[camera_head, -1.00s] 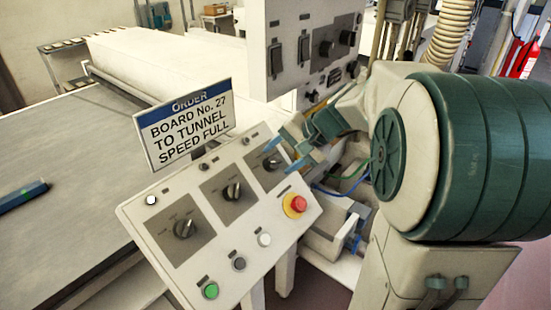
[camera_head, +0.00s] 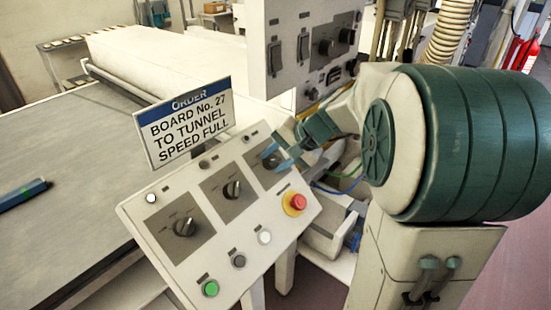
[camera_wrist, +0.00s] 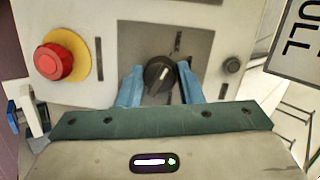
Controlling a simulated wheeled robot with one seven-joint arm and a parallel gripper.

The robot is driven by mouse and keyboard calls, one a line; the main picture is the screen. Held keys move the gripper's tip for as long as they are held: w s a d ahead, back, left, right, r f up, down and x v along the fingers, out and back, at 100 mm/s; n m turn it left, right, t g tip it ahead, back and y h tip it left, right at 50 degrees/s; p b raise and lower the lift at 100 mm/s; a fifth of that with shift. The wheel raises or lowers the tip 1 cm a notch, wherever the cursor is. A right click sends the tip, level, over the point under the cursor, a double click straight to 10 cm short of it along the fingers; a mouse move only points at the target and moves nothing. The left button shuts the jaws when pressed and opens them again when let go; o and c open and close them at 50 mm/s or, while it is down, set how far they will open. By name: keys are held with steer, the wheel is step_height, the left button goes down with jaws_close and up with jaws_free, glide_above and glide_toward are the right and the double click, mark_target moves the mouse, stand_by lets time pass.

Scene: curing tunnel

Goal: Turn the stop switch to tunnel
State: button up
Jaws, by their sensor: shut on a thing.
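The sloped control panel (camera_head: 165,252) carries three black rotary knobs on grey plates. My gripper (camera_head: 275,157) is at the upper-right knob, and its blue fingers mostly hide that knob in the head view. In the wrist view my gripper (camera_wrist: 160,84) has one finger on each side of this black knob (camera_wrist: 158,72), closed on it. The knob's pale pointer mark tilts slightly right of straight up in that view. The middle knob (camera_head: 232,189) and the left knob (camera_head: 185,227) stand free. The small plate labels are too small to read.
A red emergency button (camera_head: 298,202) on a yellow ring sits close to the gripped knob. Green (camera_head: 210,288), grey and white buttons line the lower edge. An order sign (camera_head: 188,125) reads "Board No. 27 to tunnel speed full". An upright switch panel (camera_head: 300,85) stands behind.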

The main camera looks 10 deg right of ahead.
steer(key=m, duration=0.4)
steer(key=shift+f+m+t+y, duration=0.1)
steer(key=shift+m+t+y, duration=0.2)
steer(key=shift+m, duration=0.1)
steer(key=m, duration=0.4)
steer(key=shift+m+t+y, duration=0.3)
steer(key=shift+y, duration=0.1)
steer(key=m+t, duration=0.1)
steer(key=m, duration=0.4)
steer(key=shift+d+p, duration=0.1)
steer(key=shift+p, duration=0.3)
steer(key=shift+s+f+m+t+p, duration=0.15)
steer(key=shift+m+t+p, duration=0.25)
steer(key=shift+m, duration=1.4)
steer(key=o, duration=0.9)
steer(key=shift+o, duration=0.3)
